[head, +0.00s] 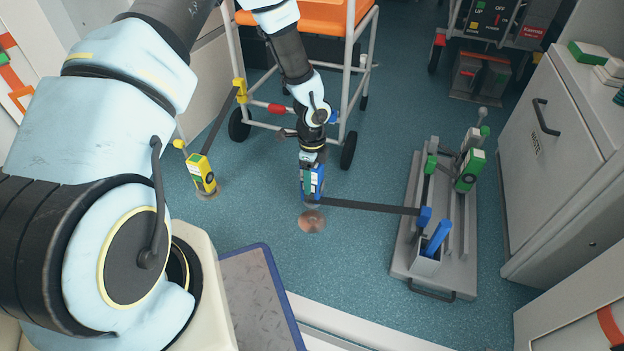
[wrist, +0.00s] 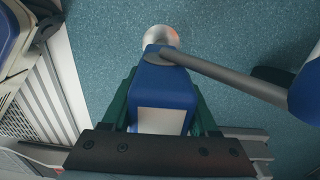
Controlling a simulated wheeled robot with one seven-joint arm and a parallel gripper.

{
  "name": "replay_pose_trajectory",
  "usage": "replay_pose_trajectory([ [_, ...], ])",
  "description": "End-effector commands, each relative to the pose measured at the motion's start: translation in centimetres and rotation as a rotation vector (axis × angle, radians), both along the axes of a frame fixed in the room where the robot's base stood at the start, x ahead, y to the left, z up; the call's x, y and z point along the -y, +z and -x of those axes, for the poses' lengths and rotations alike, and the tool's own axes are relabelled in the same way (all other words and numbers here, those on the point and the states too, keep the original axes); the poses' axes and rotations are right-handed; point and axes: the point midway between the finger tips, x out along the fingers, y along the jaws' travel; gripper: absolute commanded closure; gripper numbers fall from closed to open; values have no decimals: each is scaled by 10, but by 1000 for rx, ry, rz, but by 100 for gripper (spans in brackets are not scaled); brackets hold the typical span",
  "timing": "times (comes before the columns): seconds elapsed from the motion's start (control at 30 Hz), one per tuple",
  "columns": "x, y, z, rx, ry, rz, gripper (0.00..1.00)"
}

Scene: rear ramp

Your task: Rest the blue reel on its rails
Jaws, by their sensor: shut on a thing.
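The blue reel (head: 313,182), with a pale face, is between the green fingers of my gripper (head: 312,172). The wrist view shows the reel (wrist: 168,78) squeezed between both fingers (wrist: 163,105). A dark strap (head: 365,206) runs from it to a blue end piece (head: 425,216) at the grey base (head: 402,262) on the right. That base carries long grey rails (head: 413,195); a green reel (head: 468,172) stands at its far part. The blue reel is left of the base, off the rails. I cannot tell its height above the floor.
A copper floor disc (head: 312,222) lies near the reel. A yellow reel (head: 202,174) stands at left, strapped to the orange-topped trolley (head: 322,16). A blue handle (head: 437,238) sits in a grey box on the base. A grey cabinet (head: 552,145) borders the right.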

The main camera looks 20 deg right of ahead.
Motion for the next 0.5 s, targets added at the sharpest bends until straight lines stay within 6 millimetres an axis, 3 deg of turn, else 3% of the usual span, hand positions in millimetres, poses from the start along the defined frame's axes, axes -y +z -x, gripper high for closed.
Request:
replay_pose_trajectory([
  [0.5,1,16,0,1,0,1,100],
])
